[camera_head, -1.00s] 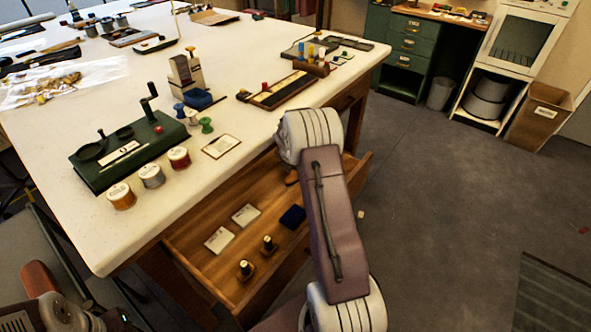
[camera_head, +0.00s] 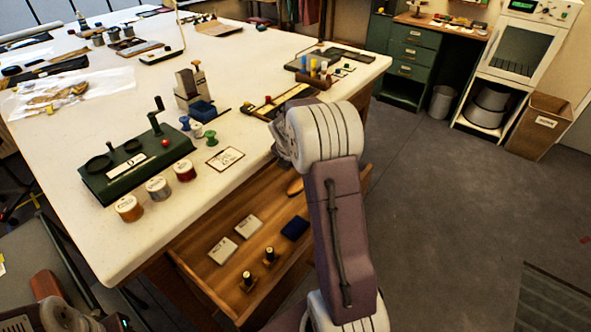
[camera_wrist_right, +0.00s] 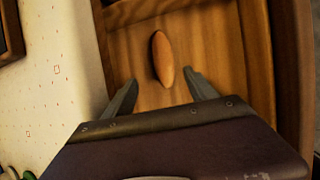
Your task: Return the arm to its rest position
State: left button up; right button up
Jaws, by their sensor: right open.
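My right arm (camera_head: 340,220) reaches up over the open drawer in the head view, where its gripper is mostly hidden behind the arm.
The drawer also holds white cards (camera_head: 223,250), a dark blue block (camera_head: 295,228) and two small dark stamps. On the white table (camera_head: 80,230) stand a green winder (camera_head: 135,165), spools (camera_head: 157,188) and a long tray. The floor at right (camera_head: 450,210) is open.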

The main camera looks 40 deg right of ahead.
dwell(0.4)
jog(key=s+a+r+m+g+y+p, duration=0.1)
jog(key=s+a+m+p, duration=0.4)
jog(key=s+a+m, duration=0.5)
jog(key=s+a+r+m+g+y+p, duration=0.1)
jog(key=s+a+r+m+p, duration=0.4)
jog(key=s+a+m, duration=0.5)
jog(key=shift+a+r+m+y, duration=0.55)
jog(key=shift+a+m+y, duration=0.35)
